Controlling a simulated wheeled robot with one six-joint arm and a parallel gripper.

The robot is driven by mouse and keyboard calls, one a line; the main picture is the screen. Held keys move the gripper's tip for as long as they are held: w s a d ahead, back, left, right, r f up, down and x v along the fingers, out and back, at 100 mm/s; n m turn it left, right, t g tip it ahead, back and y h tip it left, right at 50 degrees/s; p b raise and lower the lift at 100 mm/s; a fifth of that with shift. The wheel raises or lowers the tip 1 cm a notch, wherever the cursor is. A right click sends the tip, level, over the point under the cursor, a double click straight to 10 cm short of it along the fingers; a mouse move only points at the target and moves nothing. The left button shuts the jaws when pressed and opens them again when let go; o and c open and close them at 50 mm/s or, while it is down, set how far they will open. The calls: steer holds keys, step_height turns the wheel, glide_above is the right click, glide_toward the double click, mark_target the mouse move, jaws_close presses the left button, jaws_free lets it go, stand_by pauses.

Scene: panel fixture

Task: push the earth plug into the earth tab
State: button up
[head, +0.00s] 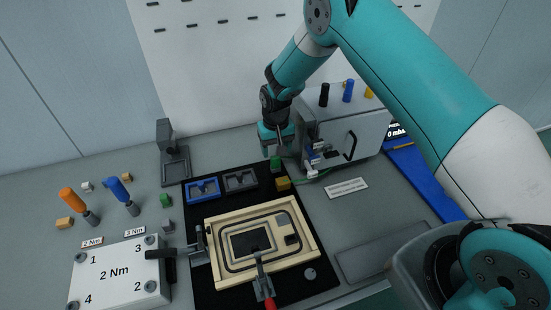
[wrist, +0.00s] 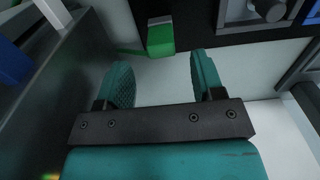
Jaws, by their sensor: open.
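A small green block (wrist: 160,38), which looks like the earth plug, shows in the wrist view just beyond my gripper (wrist: 160,62). A thin green lead (wrist: 130,50) shows at its left. My gripper's two teal fingers are open, with nothing between them, and the block is in line with the gap. In the head view the green block (head: 275,163) stands at the back edge of the black mat, below my gripper's end. I cannot make out the earth tab for certain; small fittings (head: 313,160) sit on the front of the grey box (head: 360,125).
A yellow block (head: 283,184) stands close in front of the green block. The grey box with a black handle is close to my gripper's right in the head view. A wooden frame fixture (head: 225,217) with a red-handled clamp lies nearer on the mat.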

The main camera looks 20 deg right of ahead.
mark_target(275, 157)
steer(key=shift+a+f+p, duration=0.1)
steer(key=shift+f+p, duration=1.35)
steer(key=shift+f, duration=1.55)
steer(key=c, duration=1)
